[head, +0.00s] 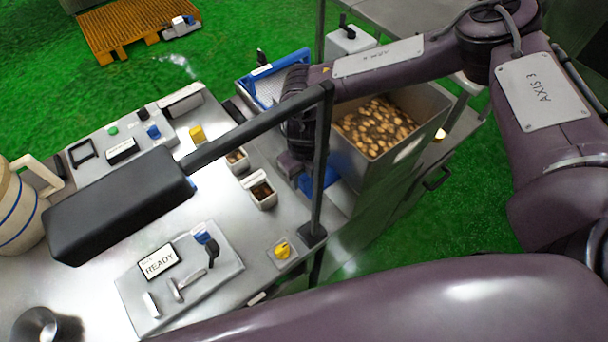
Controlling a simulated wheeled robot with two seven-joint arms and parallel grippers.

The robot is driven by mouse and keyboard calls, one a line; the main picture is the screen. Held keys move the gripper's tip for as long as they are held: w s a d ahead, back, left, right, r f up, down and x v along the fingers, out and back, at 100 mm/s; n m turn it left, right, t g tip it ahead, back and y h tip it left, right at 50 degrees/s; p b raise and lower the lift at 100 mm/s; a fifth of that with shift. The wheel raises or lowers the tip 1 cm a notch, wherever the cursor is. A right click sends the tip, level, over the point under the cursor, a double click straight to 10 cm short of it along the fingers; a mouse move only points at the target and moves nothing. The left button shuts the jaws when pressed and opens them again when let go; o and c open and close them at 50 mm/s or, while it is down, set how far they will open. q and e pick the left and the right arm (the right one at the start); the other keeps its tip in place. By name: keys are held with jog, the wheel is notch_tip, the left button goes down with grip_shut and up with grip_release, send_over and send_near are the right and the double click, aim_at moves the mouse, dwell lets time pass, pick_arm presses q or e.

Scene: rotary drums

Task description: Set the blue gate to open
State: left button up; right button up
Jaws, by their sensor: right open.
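A blue piece (318,180), which looks like the blue gate, sits low at the left foot of the grey metal hopper (365,165). Its setting cannot be told, because my right gripper and a black post partly cover it. My right gripper (291,166) reaches in from the upper right over the hopper's left side. It points down, open, just left of the blue piece; whether they touch cannot be told. My left gripper is not in view.
The hopper holds many brown lumps (380,123). A black post and arm (318,160) carrying a dark box (118,205) crosses the bench. A READY panel (185,275) with levers, a yellow knob (282,251), small cups (263,194) and a blue tray (268,85) stand around.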

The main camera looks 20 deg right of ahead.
jog(key=shift+d+f, duration=0.15)
jog(key=shift+f, duration=1.25)
